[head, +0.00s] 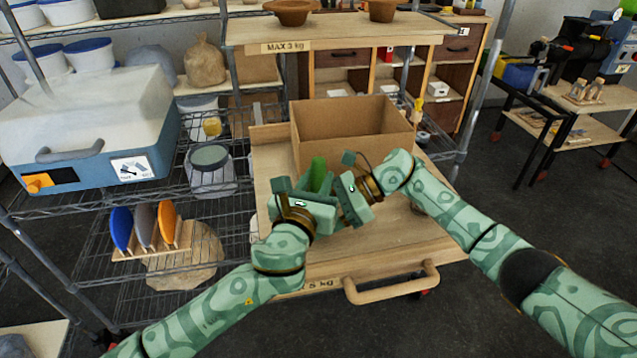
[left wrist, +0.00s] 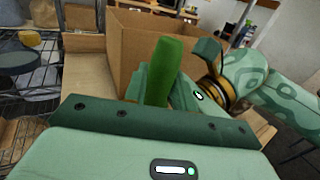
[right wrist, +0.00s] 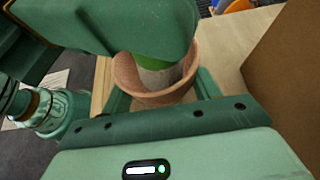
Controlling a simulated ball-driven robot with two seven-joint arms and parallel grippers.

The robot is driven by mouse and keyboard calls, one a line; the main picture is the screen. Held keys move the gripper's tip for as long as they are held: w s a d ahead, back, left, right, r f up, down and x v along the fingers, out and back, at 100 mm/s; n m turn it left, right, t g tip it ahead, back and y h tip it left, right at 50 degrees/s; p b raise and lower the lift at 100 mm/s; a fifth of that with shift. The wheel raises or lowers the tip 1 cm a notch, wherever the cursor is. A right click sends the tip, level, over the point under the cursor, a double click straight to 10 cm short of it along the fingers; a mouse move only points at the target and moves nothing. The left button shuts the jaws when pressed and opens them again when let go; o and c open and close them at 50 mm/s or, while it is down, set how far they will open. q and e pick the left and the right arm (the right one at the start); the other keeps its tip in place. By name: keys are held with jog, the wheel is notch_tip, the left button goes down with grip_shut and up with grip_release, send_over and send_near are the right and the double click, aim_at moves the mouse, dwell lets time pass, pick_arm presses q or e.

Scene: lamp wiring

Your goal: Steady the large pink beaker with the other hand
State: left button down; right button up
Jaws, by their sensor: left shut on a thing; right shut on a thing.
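The pink beaker (right wrist: 135,75) shows in the right wrist view as a round, salmon-pink wall between the fingers of my right gripper (right wrist: 160,88), which is shut on it. A green upright piece (head: 318,172) with a pale lower part stands inside the beaker's rim. My left gripper (head: 314,190) is shut at this green piece, which rises in front of its palm in the left wrist view (left wrist: 163,70). My right gripper also shows in the head view (head: 345,195), close against the left one. The grippers hide the beaker in the head view.
An open cardboard box (head: 350,118) stands just behind the grippers on the wooden cart top (head: 270,160). The cart has a handle (head: 392,290) in front. A wire shelf at left holds a blue-white case (head: 85,135), a lidded jar (head: 210,170) and coloured discs (head: 145,228).

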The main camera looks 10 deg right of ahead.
pick_arm(q)
jog(key=shift+w+a, duration=0.2)
jog(key=shift+a, duration=0.25)
pick_arm(e)
jog(key=shift+a, duration=0.1)
pick_arm(q)
jog(key=shift+s+a, duration=0.2)
jog(key=shift+a, duration=0.35)
jog(key=shift+s+a, duration=0.15)
jog(key=shift+s, duration=0.3)
pick_arm(e)
jog(key=shift+d, duration=0.2)
pick_arm(q)
jog(key=shift+s+d, duration=0.2)
jog(key=shift+s, duration=0.25)
jog(key=shift+s+d, duration=0.2)
jog(key=shift+d, duration=0.55)
jog(key=shift+w+d+r, duration=0.1)
jog(key=shift+d, duration=0.25)
jog(key=shift+w+d, duration=0.2)
jog(key=shift+w, duration=0.2)
pick_arm(e)
jog(key=shift+a+r, duration=0.1)
jog(key=shift+a, duration=0.05)
pick_arm(q)
jog(key=shift+w+a+r, duration=0.1)
jog(key=shift+a, duration=0.65)
notch_tip(320, 180, up, 10)
